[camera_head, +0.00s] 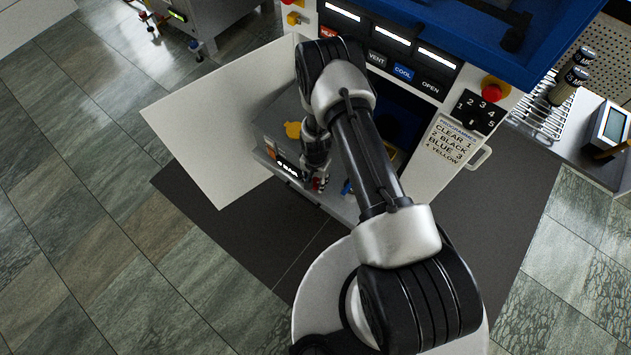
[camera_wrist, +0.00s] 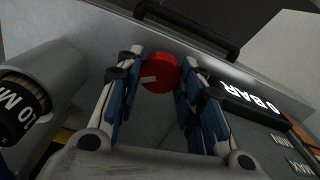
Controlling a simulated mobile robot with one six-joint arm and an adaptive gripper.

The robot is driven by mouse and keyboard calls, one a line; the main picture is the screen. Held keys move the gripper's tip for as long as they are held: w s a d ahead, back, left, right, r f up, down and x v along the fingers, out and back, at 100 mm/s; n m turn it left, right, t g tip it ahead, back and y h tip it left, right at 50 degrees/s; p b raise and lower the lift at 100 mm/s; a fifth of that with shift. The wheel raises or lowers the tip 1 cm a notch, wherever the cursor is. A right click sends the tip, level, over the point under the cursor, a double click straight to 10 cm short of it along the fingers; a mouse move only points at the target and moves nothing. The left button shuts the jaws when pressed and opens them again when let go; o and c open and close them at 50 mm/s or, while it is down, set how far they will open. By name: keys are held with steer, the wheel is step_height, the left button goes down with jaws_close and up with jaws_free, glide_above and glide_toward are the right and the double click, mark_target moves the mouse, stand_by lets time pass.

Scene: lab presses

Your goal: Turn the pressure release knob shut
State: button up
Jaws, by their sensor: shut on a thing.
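The red round knob (camera_wrist: 160,76), which I take as the pressure release knob, sits on the front of a grey unit (camera_wrist: 120,30) and has a short white mark on its face. My gripper (camera_wrist: 166,70) has its blue-padded fingers on both sides of the knob and is shut on it. In the head view my gripper (camera_head: 319,181) reaches down to the front of the same unit, and the knob is mostly hidden by the fingers. Beside the knob a lit display (camera_wrist: 258,104) reads 0 BAR.
An open white door panel (camera_head: 222,120) stands to the left of the unit. A grey cylinder with a black labelled face (camera_wrist: 45,90) is close on the left in the wrist view. A red button (camera_head: 491,92) and a programmer card (camera_head: 452,142) are on the press front at right.

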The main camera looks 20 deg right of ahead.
mark_target(315, 182)
steer(key=m+b, duration=0.1)
steer(key=m, duration=0.5)
steer(key=shift+b, duration=0.35)
steer(key=shift+m, duration=0.4)
steer(key=o, duration=1.1)
step_height(315, 182, up, 12)
stand_by(0.4)
